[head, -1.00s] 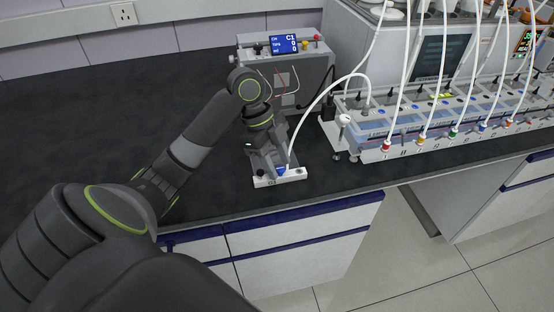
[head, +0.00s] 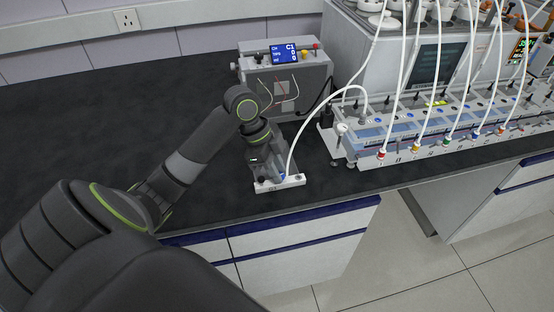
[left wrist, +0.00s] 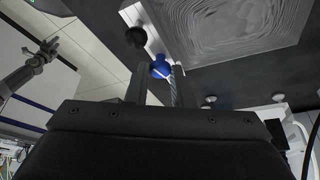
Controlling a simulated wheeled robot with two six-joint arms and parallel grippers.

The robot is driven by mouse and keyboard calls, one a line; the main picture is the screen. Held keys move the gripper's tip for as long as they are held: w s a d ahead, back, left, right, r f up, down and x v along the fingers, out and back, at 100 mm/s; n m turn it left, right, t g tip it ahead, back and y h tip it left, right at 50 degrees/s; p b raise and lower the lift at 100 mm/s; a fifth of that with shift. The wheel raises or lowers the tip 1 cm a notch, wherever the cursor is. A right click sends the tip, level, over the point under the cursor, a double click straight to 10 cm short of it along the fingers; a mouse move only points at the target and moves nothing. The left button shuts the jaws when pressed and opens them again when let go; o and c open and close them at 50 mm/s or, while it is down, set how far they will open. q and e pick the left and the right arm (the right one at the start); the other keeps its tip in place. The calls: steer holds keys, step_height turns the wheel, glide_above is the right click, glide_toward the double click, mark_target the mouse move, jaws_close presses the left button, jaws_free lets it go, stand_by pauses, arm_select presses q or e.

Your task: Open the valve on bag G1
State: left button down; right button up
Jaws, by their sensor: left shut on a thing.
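My left gripper (head: 275,172) is low over the bench near its front edge. In the left wrist view, its two fingers (left wrist: 158,84) are on either side of a blue valve (left wrist: 161,68) and shut on it. The valve sits on a white bar (head: 294,183), with a black knob (left wrist: 136,37) beside it. A grey bag with a rippled surface (left wrist: 235,30) adjoins the bar. In the head view the gripper hides most of the bag and valve. A dark jointed part, probably my right gripper (left wrist: 47,48), shows small at the left of the wrist view.
A white tube (head: 305,119) arches from the bar towards the reactor unit (head: 440,125), which has several coloured tube fittings. A grey meter box with a blue screen (head: 284,52) stands behind my gripper. The dark bench (head: 110,110) is clear at left. White drawers (head: 300,237) are below.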

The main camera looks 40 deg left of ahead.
arm_select(q)
steer(key=n+t+y+p, duration=0.1)
steer(key=n+p, duration=0.3)
steer(key=p, duration=0.2)
steer(key=n+t+y+p, duration=0.1)
steer(key=n+p, duration=0.3)
steer(key=p, duration=0.2)
steer(key=d+n+y+p, duration=0.1)
steer(key=n+p, duration=0.4)
steer(key=p, duration=0.1)
steer(key=shift+s+r+t+y, duration=0.25)
steer(key=shift+s+t+y, duration=0.05)
steer(key=shift+t+y, duration=0.1)
steer(key=shift+f+n+y+p, duration=0.2)
steer(key=shift+n+y+p, duration=0.2)
steer(key=shift+n+p, duration=0.6)
steer(key=c, duration=1.3)
jaws_free()
steer(key=shift+o, duration=0.2)
steer(key=v, duration=1.7)
steer(key=shift+b, duration=0.4)
steer(key=shift+s+r, duration=0.1)
